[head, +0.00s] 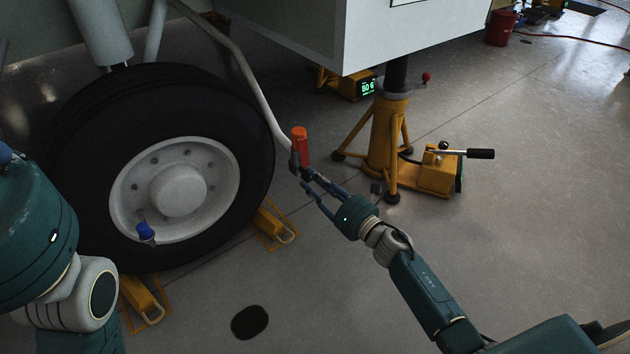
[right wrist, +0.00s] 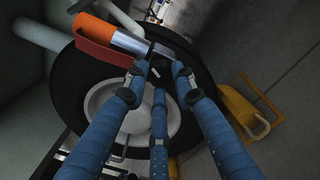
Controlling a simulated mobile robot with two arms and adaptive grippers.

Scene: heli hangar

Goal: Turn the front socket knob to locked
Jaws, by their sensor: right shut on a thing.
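My right gripper (head: 304,168) is shut at the lower end of an orange-red cylinder (head: 300,142). The cylinder stands nearly upright beside the big tyre. In the right wrist view it is an orange cylinder (right wrist: 95,28) with a red band and a silver section, and the fingertips (right wrist: 160,62) close around a dark part at its end. I cannot tell whether this is the front socket knob.
A large wheel (head: 75,165) fills the left, with yellow chocks (head: 272,224) by it. A grey tube (head: 255,88) slopes down to the cylinder. A yellow pump with a black-gripped lever (head: 470,153) stands right of the jack.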

